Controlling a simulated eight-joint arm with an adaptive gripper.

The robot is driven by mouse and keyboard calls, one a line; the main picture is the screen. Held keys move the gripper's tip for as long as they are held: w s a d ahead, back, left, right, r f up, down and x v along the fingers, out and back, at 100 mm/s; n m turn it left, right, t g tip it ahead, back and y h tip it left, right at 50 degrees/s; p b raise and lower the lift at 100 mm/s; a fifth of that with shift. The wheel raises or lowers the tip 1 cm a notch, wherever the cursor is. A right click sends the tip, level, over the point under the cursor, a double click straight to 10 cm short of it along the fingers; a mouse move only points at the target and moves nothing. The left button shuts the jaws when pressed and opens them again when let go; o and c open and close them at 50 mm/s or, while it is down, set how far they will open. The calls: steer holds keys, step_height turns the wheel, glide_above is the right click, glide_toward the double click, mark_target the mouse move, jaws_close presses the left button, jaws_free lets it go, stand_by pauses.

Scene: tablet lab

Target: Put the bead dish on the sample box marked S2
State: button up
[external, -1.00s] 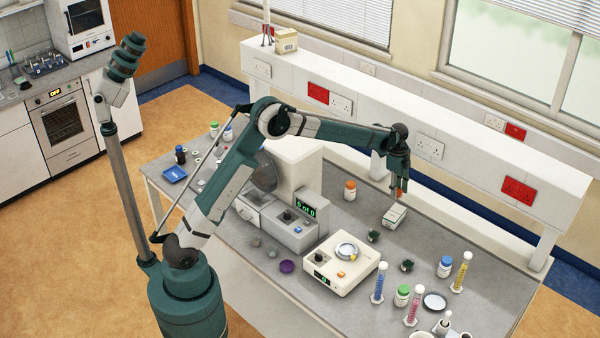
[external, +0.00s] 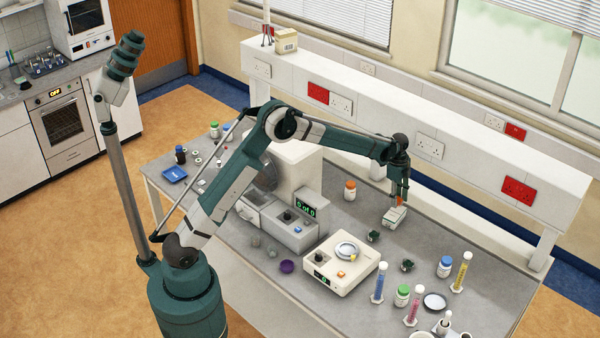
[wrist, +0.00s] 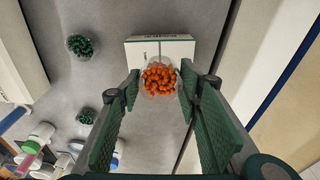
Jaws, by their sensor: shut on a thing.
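My gripper (external: 401,197) is shut on the bead dish (wrist: 160,78), a small clear dish full of orange beads. In the wrist view the dish sits between the two green finger pads. The dish overlaps the box's near edge in the wrist view. I cannot tell whether they touch, and the box's label is too small to read.
Two dishes of dark green beads (external: 373,236) (external: 407,265) stand nearby on the bench. A balance (external: 340,277), several cylinders and bottles stand nearer the front. The raised white shelf (external: 460,147) runs along the back.

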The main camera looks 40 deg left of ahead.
mark_target(395, 212)
steer(key=shift+f, duration=0.7)
steer(key=shift+f, duration=1.85)
steer(key=shift+f, duration=0.2)
steer(key=o, duration=0.9)
steer(key=shift+r, duration=0.15)
steer(key=r, duration=0.4)
steer(key=a+r, duration=0.1)
steer(key=r, duration=0.7)
steer(key=shift+a, duration=0.25)
